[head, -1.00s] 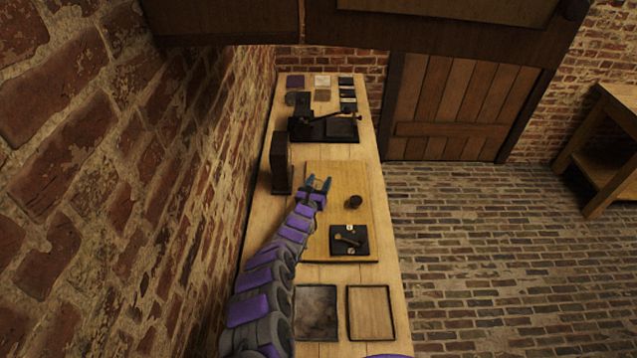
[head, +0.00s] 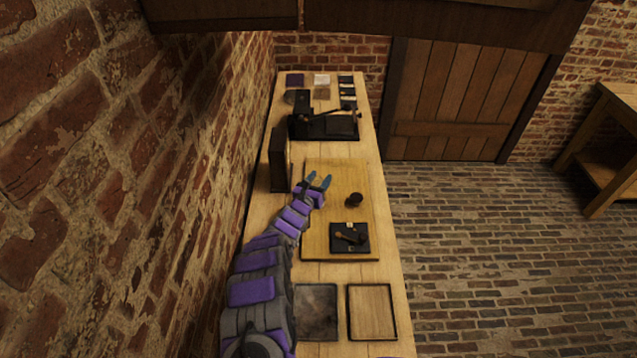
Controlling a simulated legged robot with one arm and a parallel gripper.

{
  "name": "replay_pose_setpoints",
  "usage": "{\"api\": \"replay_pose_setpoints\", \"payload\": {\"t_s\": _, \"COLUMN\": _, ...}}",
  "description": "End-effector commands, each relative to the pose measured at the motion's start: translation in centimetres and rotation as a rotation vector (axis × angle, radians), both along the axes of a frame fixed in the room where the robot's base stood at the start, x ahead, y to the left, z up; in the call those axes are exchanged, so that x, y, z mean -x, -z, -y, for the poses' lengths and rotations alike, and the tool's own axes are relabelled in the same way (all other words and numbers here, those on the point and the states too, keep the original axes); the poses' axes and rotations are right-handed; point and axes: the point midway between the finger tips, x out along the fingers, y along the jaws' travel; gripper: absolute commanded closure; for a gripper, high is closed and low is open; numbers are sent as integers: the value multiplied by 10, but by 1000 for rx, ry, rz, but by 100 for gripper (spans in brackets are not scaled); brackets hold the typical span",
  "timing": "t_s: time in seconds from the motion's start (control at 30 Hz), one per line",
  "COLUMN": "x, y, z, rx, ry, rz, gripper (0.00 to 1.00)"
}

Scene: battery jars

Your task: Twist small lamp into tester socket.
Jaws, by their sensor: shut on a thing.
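My gripper (head: 319,179) is over the far left part of the pale wooden board (head: 365,180), with its two blue-grey fingers pointing away from me. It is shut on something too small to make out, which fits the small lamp. A dark round piece (head: 354,200) stands on the board to the right of and nearer than the fingertips, apart from them. A black square block (head: 338,247) with a brass-coloured part on top sits near the board's front edge. I cannot tell which of these holds the tester socket.
A tall dark box (head: 279,165) stands left of the board near the brick wall. A black apparatus with an arm (head: 325,128) is behind it. Two shallow trays, dark (head: 317,336) and pale (head: 393,336), lie in front. Small tiles lie at the far end.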

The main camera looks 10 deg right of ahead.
Motion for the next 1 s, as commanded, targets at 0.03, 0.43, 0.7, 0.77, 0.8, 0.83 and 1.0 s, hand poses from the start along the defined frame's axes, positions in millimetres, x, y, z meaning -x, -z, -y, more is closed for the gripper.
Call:
{"api": "replay_pose_setpoints", "payload": {"t_s": 0.03, "x": 0, "y": 3, "z": 0, "rx": -4, "ry": 6, "rz": -1, "gripper": 72}}
{"api": "replay_pose_setpoints", "payload": {"t_s": 0.43, "x": 1, "y": 7, "z": 0, "rx": -5, "ry": 58, "rz": -3, "gripper": 72}}
{"api": "replay_pose_setpoints", "payload": {"t_s": 0.7, "x": 2, "y": 6, "z": 1, "rx": -6, "ry": 95, "rz": -3, "gripper": 72}}
{"api": "replay_pose_setpoints", "payload": {"t_s": 0.77, "x": 2, "y": 4, "z": 1, "rx": -5, "ry": 103, "rz": -1, "gripper": 72}}
{"api": "replay_pose_setpoints", "payload": {"t_s": 0.8, "x": 2, "y": 4, "z": 2, "rx": -5, "ry": 109, "rz": 0, "gripper": 72}}
{"api": "replay_pose_setpoints", "payload": {"t_s": 0.83, "x": 2, "y": 3, "z": 2, "rx": -4, "ry": 112, "rz": 0, "gripper": 72}}
{"api": "replay_pose_setpoints", "payload": {"t_s": 1.0, "x": 2, "y": 5, "z": 1, "rx": -4, "ry": 126, "rz": 1, "gripper": 71}}
